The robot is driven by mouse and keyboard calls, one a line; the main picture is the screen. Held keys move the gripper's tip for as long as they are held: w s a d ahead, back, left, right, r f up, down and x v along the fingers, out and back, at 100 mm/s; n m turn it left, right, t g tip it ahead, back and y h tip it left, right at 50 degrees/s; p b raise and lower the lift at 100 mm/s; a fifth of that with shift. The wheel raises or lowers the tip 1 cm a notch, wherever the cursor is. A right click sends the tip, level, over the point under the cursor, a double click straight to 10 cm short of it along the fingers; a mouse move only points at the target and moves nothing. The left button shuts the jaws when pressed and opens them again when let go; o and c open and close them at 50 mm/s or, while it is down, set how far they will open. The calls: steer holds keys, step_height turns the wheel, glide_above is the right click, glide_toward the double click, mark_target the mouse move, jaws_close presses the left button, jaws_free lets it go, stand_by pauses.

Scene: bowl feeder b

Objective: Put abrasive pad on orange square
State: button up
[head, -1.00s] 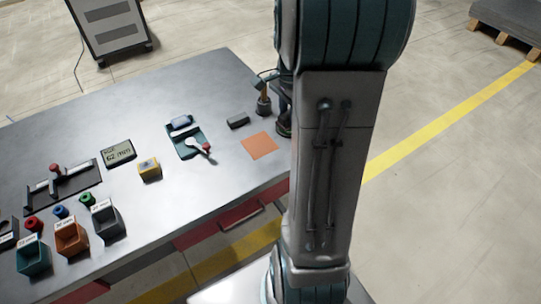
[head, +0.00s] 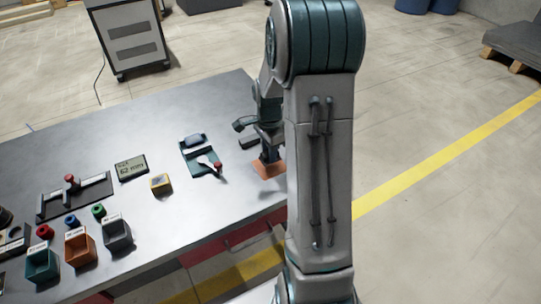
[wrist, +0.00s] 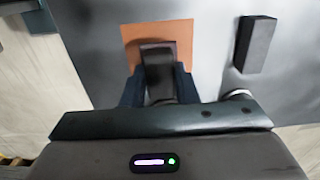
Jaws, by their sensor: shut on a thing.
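The orange square (head: 270,172) lies flat near the right end of the grey bench. My gripper (head: 268,157) is low over it. In the wrist view my gripper (wrist: 158,72) is shut on a dark brownish piece, which I take to be the abrasive pad (wrist: 158,47). The pad lies within the outline of the orange square (wrist: 182,32) there, toward its near part. My fingers hide part of the pad and the square's near edge. I cannot tell whether the pad touches the square.
A dark grey block (head: 249,142) lies just beyond the square; it also shows in the wrist view (wrist: 255,45). A teal fixture with a red-knobbed lever (head: 200,157) stands to the left.

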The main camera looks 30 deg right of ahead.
steer(key=shift+f, duration=1.4)
steer(key=shift+f, duration=0.1)
steer(key=shift+f, duration=0.15)
steer(key=o, duration=0.9)
steer(key=shift+r, duration=0.2)
